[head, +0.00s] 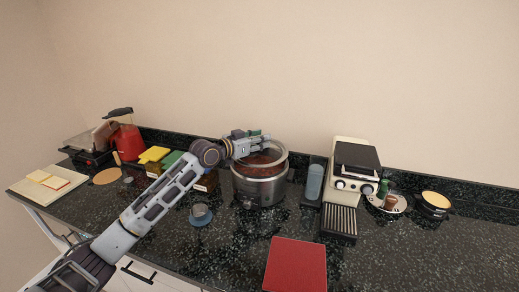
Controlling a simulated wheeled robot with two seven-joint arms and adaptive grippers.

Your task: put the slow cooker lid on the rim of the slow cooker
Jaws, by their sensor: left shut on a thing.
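The slow cooker (259,190) is a round silvery pot with dark reddish contents, standing on the dark counter near the middle. The slow cooker lid (284,158) shows as a clear disc with a pale rim over the cooker's mouth. My left gripper (262,141) is shut on the lid at its top, above the far part of the cooker. The fingers and wrist hide the lid's handle and part of its left side. I cannot tell whether the lid's edge touches the cooker's rim or is just above it. My right gripper is not in view.
Right of the cooker stand a blue-grey bottle (314,183) and a cream coffee machine (349,182). A red board (296,265) lies in front. A blue-grey cup (200,214) stands under my forearm. A red blender (125,140) is far left. The right front counter is clear.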

